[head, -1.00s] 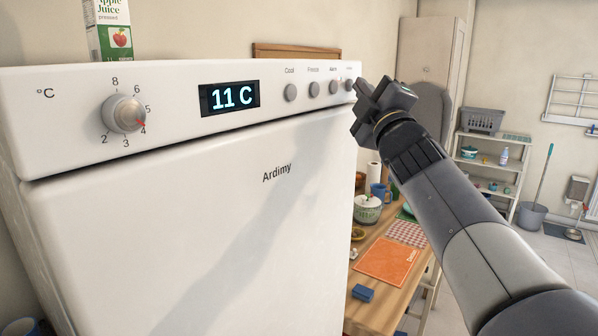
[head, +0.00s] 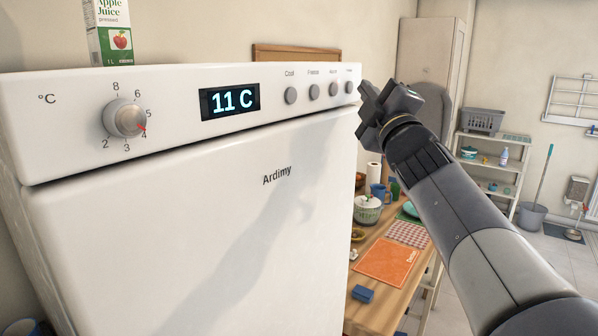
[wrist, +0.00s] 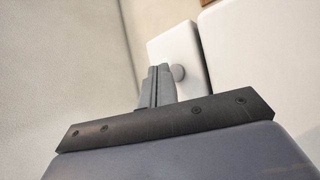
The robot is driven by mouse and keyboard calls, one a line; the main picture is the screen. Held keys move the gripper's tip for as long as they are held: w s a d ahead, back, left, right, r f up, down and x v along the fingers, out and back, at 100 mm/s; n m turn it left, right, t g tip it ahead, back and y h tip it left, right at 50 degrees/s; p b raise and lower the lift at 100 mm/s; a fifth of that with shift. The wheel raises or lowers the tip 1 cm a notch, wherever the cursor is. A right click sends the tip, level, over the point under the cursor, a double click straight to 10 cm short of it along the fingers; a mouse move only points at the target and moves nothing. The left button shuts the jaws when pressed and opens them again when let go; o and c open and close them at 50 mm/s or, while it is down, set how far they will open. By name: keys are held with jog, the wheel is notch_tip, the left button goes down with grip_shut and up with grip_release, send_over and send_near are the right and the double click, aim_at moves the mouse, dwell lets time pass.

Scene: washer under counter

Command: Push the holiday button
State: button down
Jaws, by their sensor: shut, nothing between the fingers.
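The white appliance (head: 200,150) has a control panel with a row of round grey buttons at its right. The rightmost button (head: 349,87) has a label too small to read; the others read Cool (head: 291,95), Freeze and what looks like Alarm. My gripper (head: 366,92) is shut and empty, just right of the rightmost button, with a small gap in the picture. In the wrist view the closed fingers (wrist: 157,85) point at the white panel, and one round button (wrist: 178,73) shows just right of them. I cannot tell whether the fingers touch the panel.
A dial (head: 124,118) and a display (head: 230,98) reading 11 C are on the panel's left and middle. A juice carton (head: 109,35) stands on top. A wooden table (head: 365,315) with several items is behind at the right; a shelf (head: 490,165) stands farther back.

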jog(key=s+d+p, duration=0.2)
jog(key=s+d, duration=0.1)
jog(key=d, duration=0.2)
jog(key=shift+s, duration=0.25)
jog(key=shift+a, duration=0.1)
